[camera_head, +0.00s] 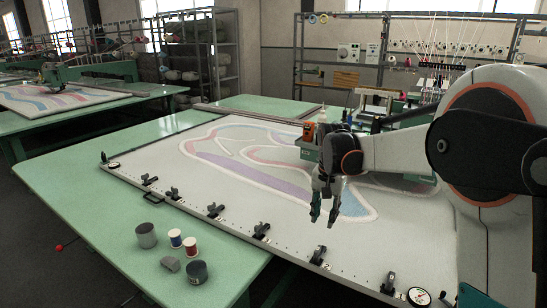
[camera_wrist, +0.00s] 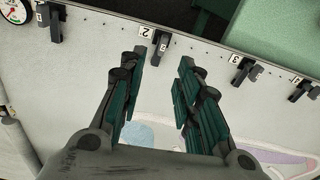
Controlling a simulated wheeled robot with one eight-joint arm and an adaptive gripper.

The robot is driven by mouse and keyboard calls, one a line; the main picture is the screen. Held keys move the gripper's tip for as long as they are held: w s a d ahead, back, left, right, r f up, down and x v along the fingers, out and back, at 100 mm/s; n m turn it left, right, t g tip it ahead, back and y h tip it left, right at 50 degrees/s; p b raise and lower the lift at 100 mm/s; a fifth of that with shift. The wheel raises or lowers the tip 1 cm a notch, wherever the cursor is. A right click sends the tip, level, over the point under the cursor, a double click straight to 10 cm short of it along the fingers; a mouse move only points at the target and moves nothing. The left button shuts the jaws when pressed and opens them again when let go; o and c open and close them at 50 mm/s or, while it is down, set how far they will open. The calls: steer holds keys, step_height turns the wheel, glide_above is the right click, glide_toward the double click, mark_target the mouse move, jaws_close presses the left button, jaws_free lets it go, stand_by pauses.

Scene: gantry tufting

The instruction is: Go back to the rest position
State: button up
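My gripper (camera_head: 325,212) hangs from my white arm, above the white tufting frame (camera_head: 140,158) near its front edge. In the wrist view my gripper (camera_wrist: 157,105) has its two green-padded fingers spread well apart, with nothing between them. Pale cloth and the clamped front edge of the frame show past the fingertips. Whether the fingertips touch the cloth cannot be told, but they appear to be above it.
Black clamps (camera_head: 262,231) line the frame's front edge, with a gauge (camera_head: 419,296) at the near corner. Grey cups (camera_head: 146,235) and thread spools (camera_head: 190,246) stand on the green table (camera_head: 75,190). A tufting machine (camera_head: 375,105) stands behind my arm.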

steer(key=s+r+n+t, duration=0.2)
steer(key=s+r, duration=0.2)
steer(key=s, duration=0.4)
steer(key=s+r+n+t, duration=0.1)
steer(key=s+r, duration=0.3)
steer(key=s, duration=0.3)
steer(key=s+f+n+t, duration=0.1)
steer(key=s, duration=0.7)
steer(key=s+f+n+t, duration=0.2)
steer(key=s, duration=0.6)
steer(key=shift+f+n, duration=0.3)
